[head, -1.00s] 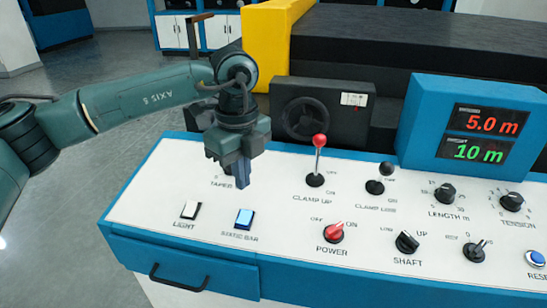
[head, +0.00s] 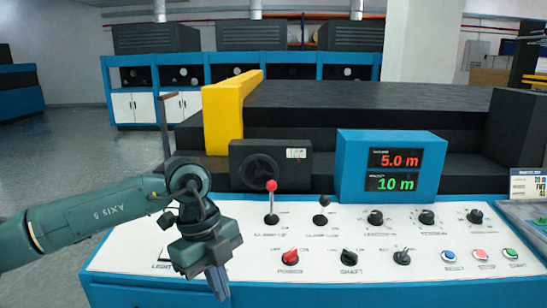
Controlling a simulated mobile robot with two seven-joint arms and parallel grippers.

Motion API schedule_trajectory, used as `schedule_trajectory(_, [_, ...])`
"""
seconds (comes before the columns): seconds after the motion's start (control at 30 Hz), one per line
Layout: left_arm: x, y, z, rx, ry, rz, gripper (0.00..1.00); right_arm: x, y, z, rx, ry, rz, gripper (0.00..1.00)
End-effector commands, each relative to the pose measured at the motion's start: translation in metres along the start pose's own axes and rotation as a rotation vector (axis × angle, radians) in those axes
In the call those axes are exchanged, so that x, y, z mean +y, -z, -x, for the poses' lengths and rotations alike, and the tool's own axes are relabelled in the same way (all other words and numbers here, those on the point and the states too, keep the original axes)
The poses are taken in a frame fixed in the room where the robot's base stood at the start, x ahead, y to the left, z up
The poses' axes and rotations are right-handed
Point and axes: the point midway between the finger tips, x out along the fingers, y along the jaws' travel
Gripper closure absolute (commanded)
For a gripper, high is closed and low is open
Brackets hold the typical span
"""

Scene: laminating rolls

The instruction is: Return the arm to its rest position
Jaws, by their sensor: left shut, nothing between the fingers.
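My left arm comes in from the left in the head view. My left gripper (head: 217,281) is shut and empty, with its fingers pointing down over the left front part of the white control panel (head: 330,268). It hides part of the panel's left end, including the switches there. My right gripper is not in view.
The panel carries a red-knobbed clamp lever (head: 271,203), a black-knobbed lever (head: 322,211), a red power knob (head: 290,257) and several buttons. A blue display box (head: 350,168) reads 5.0 m and 10 m. A yellow machine part (head: 222,115) stands behind. Open floor lies at left.

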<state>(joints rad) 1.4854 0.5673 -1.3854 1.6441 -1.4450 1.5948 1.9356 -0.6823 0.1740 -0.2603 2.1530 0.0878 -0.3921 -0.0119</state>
Motion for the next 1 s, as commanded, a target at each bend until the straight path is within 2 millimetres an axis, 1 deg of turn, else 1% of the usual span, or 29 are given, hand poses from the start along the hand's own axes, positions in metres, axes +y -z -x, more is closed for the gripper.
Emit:
schedule_trajectory(0.03, [-0.002,0.018,-0.013,0.085,0.011,-0.049,1.00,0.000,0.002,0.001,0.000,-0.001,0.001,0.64])
schedule_trajectory(0.07, [-0.004,0.030,-0.019,0.137,0.025,-0.080,1.00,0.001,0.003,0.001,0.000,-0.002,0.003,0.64])
schedule_trajectory(0.1, [-0.006,0.046,-0.026,0.211,0.046,-0.121,1.00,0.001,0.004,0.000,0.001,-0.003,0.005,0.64])
schedule_trajectory(0.17, [-0.009,0.071,-0.035,0.330,0.085,-0.177,1.00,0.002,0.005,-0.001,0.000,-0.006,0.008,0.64])
schedule_trajectory(0.2, [-0.011,0.089,-0.040,0.416,0.118,-0.214,1.00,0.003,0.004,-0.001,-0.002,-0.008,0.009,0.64])
schedule_trajectory(0.27, [-0.013,0.118,-0.044,0.553,0.182,-0.261,1.00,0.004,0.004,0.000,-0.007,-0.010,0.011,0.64])
schedule_trajectory(0.3, [-0.015,0.137,-0.044,0.655,0.237,-0.287,1.00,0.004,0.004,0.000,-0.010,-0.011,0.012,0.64])
schedule_trajectory(0.33, [-0.016,0.152,-0.043,0.733,0.283,-0.302,1.00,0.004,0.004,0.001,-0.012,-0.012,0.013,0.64])
schedule_trajectory(0.4, [-0.021,0.181,-0.034,0.914,0.417,-0.311,1.00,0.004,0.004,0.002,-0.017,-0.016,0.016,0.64])
schedule_trajectory(0.47, [-0.026,0.199,-0.023,1.056,0.547,-0.291,1.00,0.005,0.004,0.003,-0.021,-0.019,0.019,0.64])
schedule_trajectory(0.53, [-0.032,0.209,-0.007,1.193,0.710,-0.232,1.00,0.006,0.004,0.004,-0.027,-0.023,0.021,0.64])
schedule_trajectory(0.57, [-0.035,0.209,-0.001,1.242,0.782,-0.193,1.00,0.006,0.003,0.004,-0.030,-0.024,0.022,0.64])
schedule_trajectory(0.63, [-0.042,0.203,0.011,1.330,0.949,-0.079,1.00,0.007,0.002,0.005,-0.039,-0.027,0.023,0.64])
schedule_trajectory(0.67, [-0.044,0.197,0.014,1.356,1.018,-0.018,1.00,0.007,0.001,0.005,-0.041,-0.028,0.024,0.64])
schedule_trajectory(0.7, [-0.047,0.187,0.017,1.378,1.108,0.071,1.00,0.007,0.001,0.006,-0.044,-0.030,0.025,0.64])
schedule_trajectory(0.77, [-0.050,0.166,0.017,1.387,1.231,0.222,1.00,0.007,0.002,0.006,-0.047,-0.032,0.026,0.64])
schedule_trajectory(0.8, [-0.049,0.151,0.013,1.375,1.304,0.332,1.00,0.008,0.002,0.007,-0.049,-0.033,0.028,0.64])
schedule_trajectory(0.87, [-0.046,0.124,0.001,1.333,1.394,0.510,1.00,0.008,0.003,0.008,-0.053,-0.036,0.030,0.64])
schedule_trajectory(0.9, [-0.041,0.107,-0.010,1.290,1.440,0.632,1.00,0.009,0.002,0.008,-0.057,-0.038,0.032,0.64])
schedule_trajectory(0.97, [-0.029,0.080,-0.033,1.204,1.483,0.819,1.00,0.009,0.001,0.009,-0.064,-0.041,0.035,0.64])
schedule_trajectory(1.0, [-0.018,0.064,-0.051,1.138,1.494,0.943,1.00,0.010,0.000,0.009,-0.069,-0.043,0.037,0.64])
